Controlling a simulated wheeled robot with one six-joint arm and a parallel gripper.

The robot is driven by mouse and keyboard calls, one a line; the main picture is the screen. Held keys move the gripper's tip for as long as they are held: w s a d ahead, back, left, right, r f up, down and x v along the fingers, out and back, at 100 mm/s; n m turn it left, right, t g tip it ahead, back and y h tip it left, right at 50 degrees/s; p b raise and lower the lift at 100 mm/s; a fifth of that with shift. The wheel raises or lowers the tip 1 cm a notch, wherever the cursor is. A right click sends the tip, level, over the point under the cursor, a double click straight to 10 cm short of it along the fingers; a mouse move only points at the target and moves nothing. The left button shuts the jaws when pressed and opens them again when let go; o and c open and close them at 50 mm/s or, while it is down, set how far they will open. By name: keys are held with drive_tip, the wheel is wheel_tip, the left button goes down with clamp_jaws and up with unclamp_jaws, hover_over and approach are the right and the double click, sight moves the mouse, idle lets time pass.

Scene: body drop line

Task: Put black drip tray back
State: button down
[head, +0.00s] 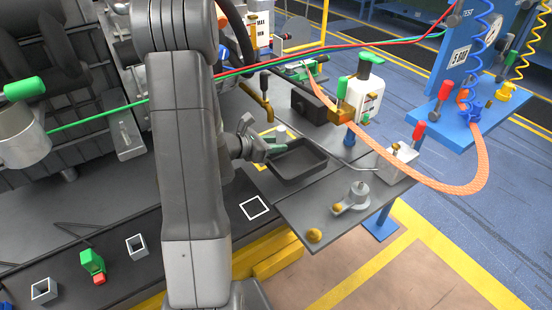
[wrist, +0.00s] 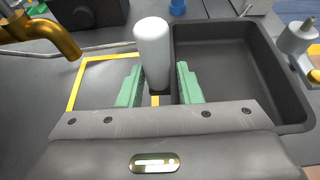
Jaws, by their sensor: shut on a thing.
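The black drip tray (head: 300,172) is a shallow, empty rectangular pan over the grey table, right of my gripper (head: 276,148). In the wrist view the tray (wrist: 240,100) is at the right. A white upright post (wrist: 153,48) on a dark base stands at its left side, between the green jaws of my gripper (wrist: 160,88). The jaws are shut on this post, which looks like the tray's handle. A yellow outline (wrist: 78,82) on the table shows left of the tray, partly hidden by the jaws. I cannot tell if the tray touches the table.
A brass spout (head: 258,97) hangs close behind the tray, left of a dark block (head: 310,106). A white bottle (head: 366,100) stands behind right. A silver lever part (head: 351,198) and a brass knob (head: 314,236) lie in front right. An orange hose (head: 440,185) loops at the right.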

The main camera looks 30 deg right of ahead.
sight(274, 156)
drive_tip(key=shift+f, duration=2.5)
drive_tip(key=shift+f+b, duration=0.2)
drive_tip(key=shift+b, duration=0.1)
drive_tip(key=c, duration=1)
unclamp_jaws()
drive_tip(key=shift+r, duration=0.15)
drive_tip(key=shift+a+r+p, duration=0.15)
drive_tip(key=shift+p, duration=0.2)
drive_tip(key=v, duration=1.1)
drive_tip(key=shift+a+r, duration=0.15)
drive_tip(key=shift+a, duration=0.2)
drive_tip(key=shift+d, duration=0.1)
